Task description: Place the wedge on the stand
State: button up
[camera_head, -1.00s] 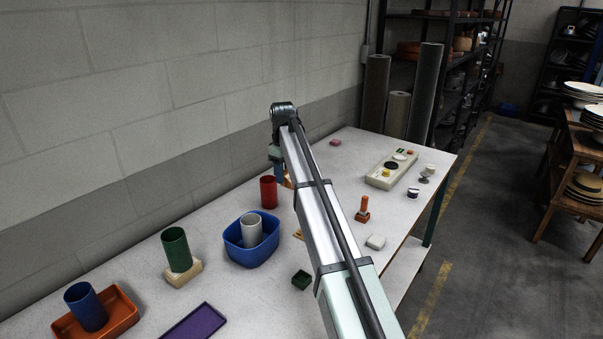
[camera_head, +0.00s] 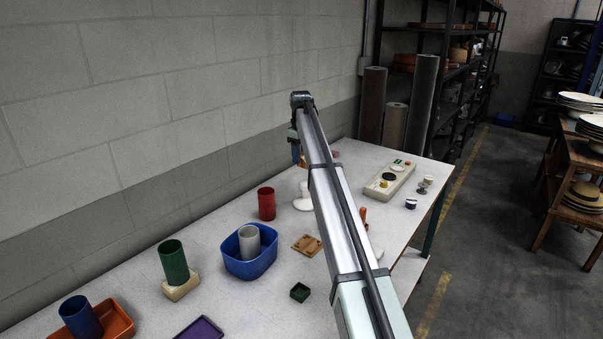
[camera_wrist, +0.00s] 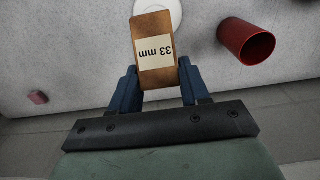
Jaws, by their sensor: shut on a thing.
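The wedge (camera_wrist: 155,50) is a brown block with a pale label reading "33 mm", upside down in the wrist view. My gripper (camera_wrist: 157,70) is shut on it, with a blue finger on each side of its lower end. A white piece with a round base (camera_head: 303,203), which looks like the stand, is partly behind my arm. In the wrist view a white disc (camera_wrist: 181,10) shows behind the wedge's far end; I cannot tell whether they touch.
A red cup (camera_head: 266,203) stands left of the white piece; it also shows in the wrist view (camera_wrist: 246,42). A blue tub (camera_head: 250,262) with a grey cup and a wooden board (camera_head: 307,245) are nearer. A cream panel (camera_head: 390,180) lies right. The wall borders the table's left side.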

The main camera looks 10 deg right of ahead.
jog(key=shift+f, duration=3.2)
jog(key=o, duration=1.1)
jog(key=shift+f, duration=0.15)
jog(key=shift+c, duration=0.2)
notch_tip(320, 180, up, 12)
jog(key=shift+r, duration=0.15)
